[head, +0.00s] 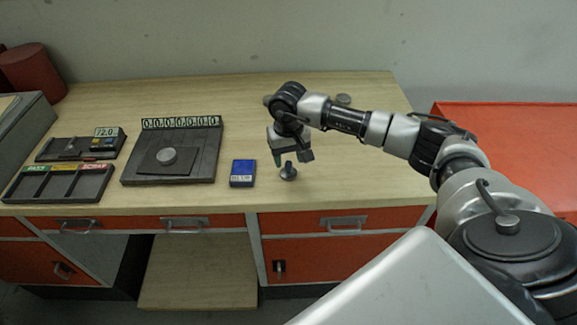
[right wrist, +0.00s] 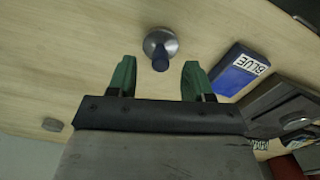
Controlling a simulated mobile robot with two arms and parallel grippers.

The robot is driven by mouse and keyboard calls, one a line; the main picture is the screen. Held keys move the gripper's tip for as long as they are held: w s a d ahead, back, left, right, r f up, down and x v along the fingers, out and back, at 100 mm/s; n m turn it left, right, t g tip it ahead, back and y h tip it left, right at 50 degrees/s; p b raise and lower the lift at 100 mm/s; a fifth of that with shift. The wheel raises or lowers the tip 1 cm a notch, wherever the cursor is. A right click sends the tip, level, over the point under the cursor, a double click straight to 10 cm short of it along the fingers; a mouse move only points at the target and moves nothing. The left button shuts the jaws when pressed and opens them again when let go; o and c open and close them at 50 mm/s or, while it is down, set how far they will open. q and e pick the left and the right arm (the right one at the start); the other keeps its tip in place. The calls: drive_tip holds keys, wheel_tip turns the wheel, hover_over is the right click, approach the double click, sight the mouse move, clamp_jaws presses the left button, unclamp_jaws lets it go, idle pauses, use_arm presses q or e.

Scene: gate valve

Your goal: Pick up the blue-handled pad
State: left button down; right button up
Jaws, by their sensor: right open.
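The blue-handled pad is a small round metal disc with a dark blue upright handle; it stands on the wooden bench (head: 342,185) near its front edge. It shows in the head view (head: 288,173) and in the right wrist view (right wrist: 161,47). My right gripper (head: 291,158) is open and empty just above and behind the pad. In the right wrist view, its green fingers (right wrist: 158,74) are spread, with the handle's end lying between and just beyond their tips. My left gripper is not in view.
A blue box (head: 243,173) labelled BLUE lies just left of the pad. Further left are a dark plate with a number display (head: 168,193), a three-slot tray (head: 60,198) and another dark unit (head: 113,151). Small grey discs (head: 343,99) lie behind my arm. The bench's right front is clear.

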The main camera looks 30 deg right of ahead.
drive_tip(key=shift+f, duration=1.25)
clamp_jaws()
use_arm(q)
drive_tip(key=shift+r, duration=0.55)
use_arm(e)
drive_tip(key=shift+r, duration=0.1)
